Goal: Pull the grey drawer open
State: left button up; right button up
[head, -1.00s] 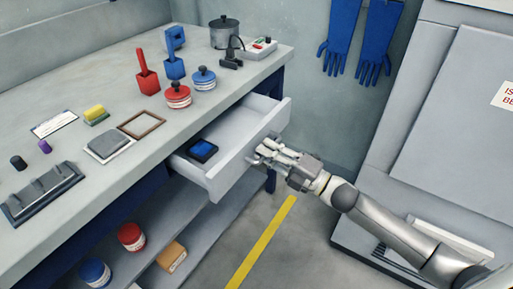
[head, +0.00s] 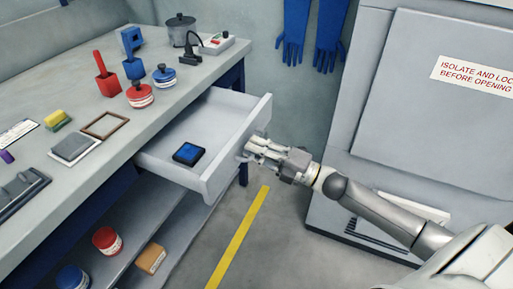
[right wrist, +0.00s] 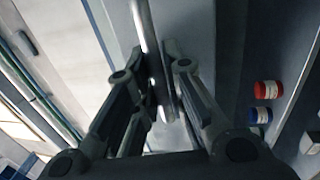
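The grey drawer (head: 220,174) stands well out from under the bench top, its inside open to view. A small dark box with a blue top (head: 188,153) lies in it. My right gripper (head: 250,150) is at the middle of the drawer's front. In the right wrist view, its fingers (right wrist: 158,85) are closed around the pale bar handle (right wrist: 148,40), one on each side. The handle is mostly hidden by the fingers in the head view. My left gripper is not in view.
The bench top (head: 75,190) carries pots, jars, a frame and tools. A lower shelf (head: 130,255) holds a red jar (head: 107,241), a blue jar (head: 72,278) and a tan box (head: 150,259). A grey cabinet (head: 420,110) stands right. Floor before the drawer is clear.

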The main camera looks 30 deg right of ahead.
jog(key=o, duration=0.3)
jog(key=shift+o, duration=0.2)
jog(key=shift+s+d, duration=0.1)
jog(key=v, duration=1.1)
jog(key=shift+s+d, duration=0.25)
jog(key=shift+s, duration=0.05)
